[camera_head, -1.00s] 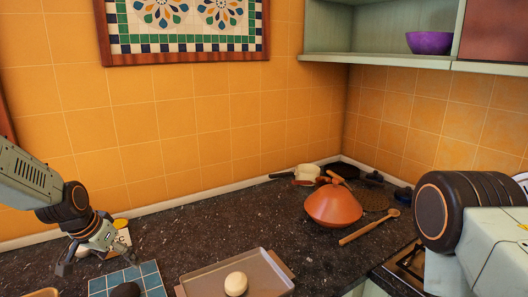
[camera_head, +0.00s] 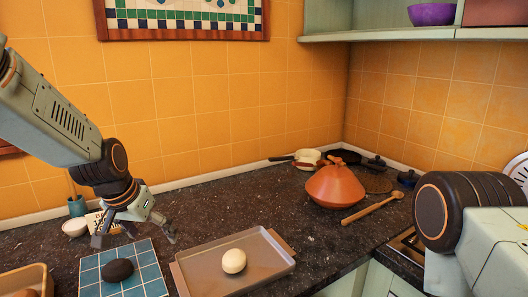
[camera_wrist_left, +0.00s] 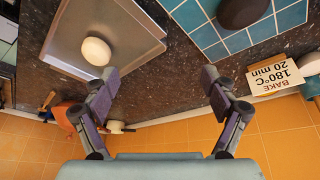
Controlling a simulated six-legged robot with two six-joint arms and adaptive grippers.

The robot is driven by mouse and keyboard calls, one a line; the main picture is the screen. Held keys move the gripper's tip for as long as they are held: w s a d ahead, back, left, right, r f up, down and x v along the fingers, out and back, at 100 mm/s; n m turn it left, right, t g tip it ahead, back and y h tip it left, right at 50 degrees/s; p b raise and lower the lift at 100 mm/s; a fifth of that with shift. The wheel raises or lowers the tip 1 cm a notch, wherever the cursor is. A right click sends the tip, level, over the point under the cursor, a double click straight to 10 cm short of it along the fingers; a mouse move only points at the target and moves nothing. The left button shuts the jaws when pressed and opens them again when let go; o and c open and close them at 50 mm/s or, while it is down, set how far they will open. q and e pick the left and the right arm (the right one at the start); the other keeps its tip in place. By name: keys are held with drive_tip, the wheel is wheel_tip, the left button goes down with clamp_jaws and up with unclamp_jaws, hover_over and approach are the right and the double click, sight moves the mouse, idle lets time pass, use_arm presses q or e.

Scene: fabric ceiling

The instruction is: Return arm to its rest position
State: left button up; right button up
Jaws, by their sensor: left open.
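My left gripper (camera_head: 135,238) is open and empty, with its fingers pointing down over the back edge of the blue tiled board (camera_head: 92,277). A dark oval lump (camera_head: 117,270) lies on that board. In the left wrist view the two fingers (camera_wrist_left: 160,78) are spread wide with bare dark counter between them. There the pale round dough ball (camera_wrist_left: 96,51) on the tray is at the left and the dark lump (camera_wrist_left: 241,12) at the upper right. My right arm shows at the right edge of the head view, but its gripper is out of view.
A grey tray (camera_head: 207,281) holds the dough ball (camera_head: 233,261). An orange tagine (camera_head: 335,187), wooden spoon (camera_head: 372,209) and pans stand farther back right. A bake card (camera_wrist_left: 275,76), white bowl (camera_head: 75,227) and teal cup (camera_head: 77,206) are behind the gripper. The middle counter is clear.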

use_arm(q)
drive_tip(key=s+d+f+n+b, duration=0.1)
drive_tip(key=s+d+b, duration=0.2)
drive_tip(key=d+b, duration=0.2)
drive_tip(key=shift+s+f+y+b, duration=0.3)
drive_tip(key=shift+y+b, duration=0.1)
drive_tip(key=shift+b, duration=0.05)
drive_tip(key=shift+d, duration=0.1)
drive_tip(key=shift+a, duration=0.2)
